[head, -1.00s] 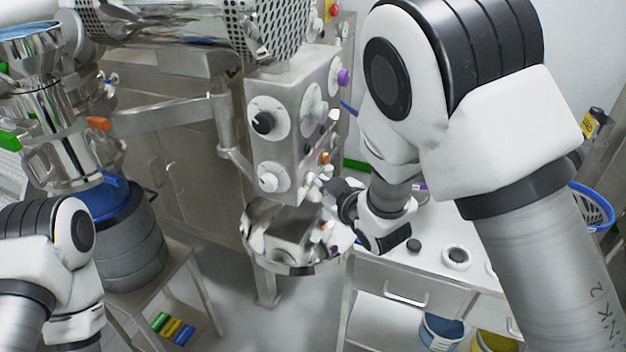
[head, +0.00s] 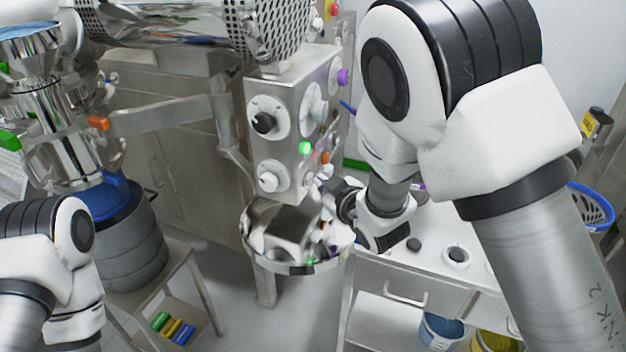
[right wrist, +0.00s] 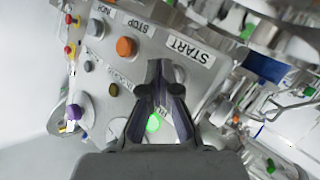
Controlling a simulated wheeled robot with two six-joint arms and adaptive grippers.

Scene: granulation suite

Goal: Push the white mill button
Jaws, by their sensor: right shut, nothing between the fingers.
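The steel control box (head: 285,148) stands left of my right arm and carries knobs, buttons and a lit green lamp (head: 306,148). In the right wrist view, the panel has START (right wrist: 190,50), STOP and INCH labels and an orange button (right wrist: 126,47). My right gripper (head: 322,186) is shut and empty, at the panel's lower right edge. Its fingertips (right wrist: 160,68) lie over the panel beside the START label. I cannot make out a white mill button; the fingers may hide it. Contact with the panel cannot be told. My left gripper is out of view.
A shiny round bowl (head: 262,262) is below the box. A steel bench (head: 400,290) with a drawer stands at the lower right. A blue basket (head: 592,207) is at the right. A perforated drum (head: 270,22) is above the box.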

